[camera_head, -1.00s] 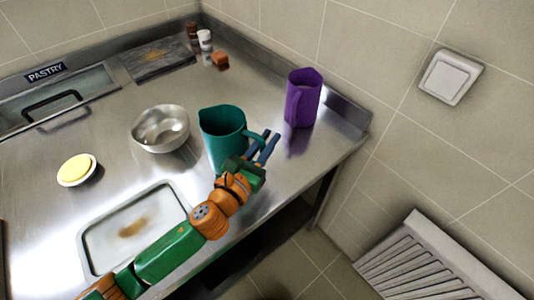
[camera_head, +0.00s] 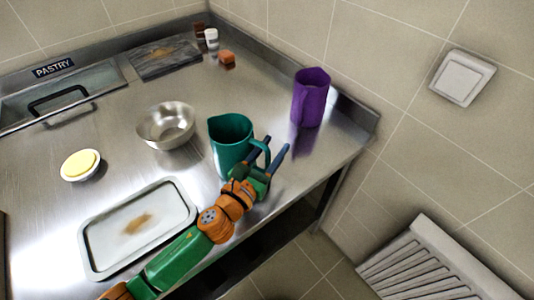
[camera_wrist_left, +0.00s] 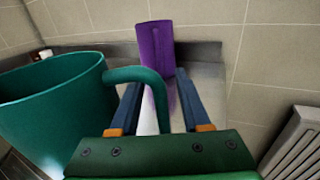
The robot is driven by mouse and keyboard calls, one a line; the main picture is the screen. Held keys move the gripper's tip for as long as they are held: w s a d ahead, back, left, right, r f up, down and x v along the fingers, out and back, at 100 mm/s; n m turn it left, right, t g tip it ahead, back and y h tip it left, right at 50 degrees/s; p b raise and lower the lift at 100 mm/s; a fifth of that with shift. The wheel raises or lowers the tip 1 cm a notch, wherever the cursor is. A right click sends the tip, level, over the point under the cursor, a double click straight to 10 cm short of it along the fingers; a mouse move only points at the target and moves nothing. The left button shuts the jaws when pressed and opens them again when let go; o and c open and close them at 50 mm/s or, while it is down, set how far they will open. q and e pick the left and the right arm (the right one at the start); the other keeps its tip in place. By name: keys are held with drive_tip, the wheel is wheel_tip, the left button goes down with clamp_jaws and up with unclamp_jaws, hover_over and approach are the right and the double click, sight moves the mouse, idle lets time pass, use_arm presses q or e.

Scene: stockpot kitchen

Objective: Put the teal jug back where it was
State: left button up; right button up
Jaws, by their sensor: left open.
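The teal jug (camera_head: 230,140) stands upright on the steel counter, its handle toward the right. It also shows at the left of the left wrist view (camera_wrist_left: 50,110). My left gripper (camera_head: 273,146) is open at the jug's handle side. In the left wrist view the handle (camera_wrist_left: 158,95) appears between the two spread fingers (camera_wrist_left: 158,105); I cannot tell whether either finger touches it. My right gripper is not in view.
A purple jug (camera_head: 311,98) stands right of the teal jug, near the wall. A steel bowl (camera_head: 153,134), a yellow-topped dish (camera_head: 81,165) and a stained tray (camera_head: 104,262) lie to the left.

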use_arm(q)
drive_tip(key=b+v, duration=0.2)
drive_tip(key=v, duration=1)
